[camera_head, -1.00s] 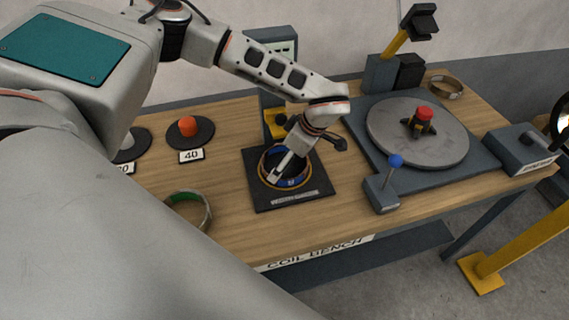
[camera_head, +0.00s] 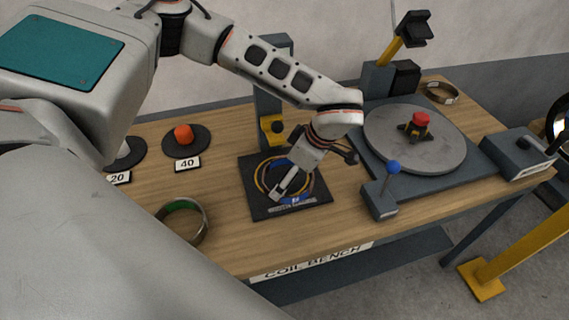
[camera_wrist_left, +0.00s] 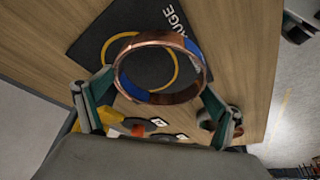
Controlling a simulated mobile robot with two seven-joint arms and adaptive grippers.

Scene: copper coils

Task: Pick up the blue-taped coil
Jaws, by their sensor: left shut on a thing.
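The blue-taped coil (camera_head: 294,200) is a copper ring with blue tape sections. My left gripper (camera_head: 291,182) is shut on it. In the left wrist view the coil (camera_wrist_left: 175,99) sits between the two fingers of the gripper (camera_wrist_left: 158,88), apart from the dark gauge pad (camera_wrist_left: 98,48) beneath. The pad also shows in the head view (camera_head: 262,209), with its yellow ring (camera_head: 257,179) visible left of the coil. The fingers hide part of the coil in the head view. My right gripper is not in view.
A green-taped coil (camera_head: 204,226) lies at the bench's front left. Another coil (camera_head: 454,98) lies at the back right. A turntable (camera_head: 450,145) and a blue-knobbed lever (camera_head: 393,168) stand right of the pad. A yellow-and-grey post (camera_head: 270,105) rises behind it. Orange (camera_head: 183,134) and white weights sit back left.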

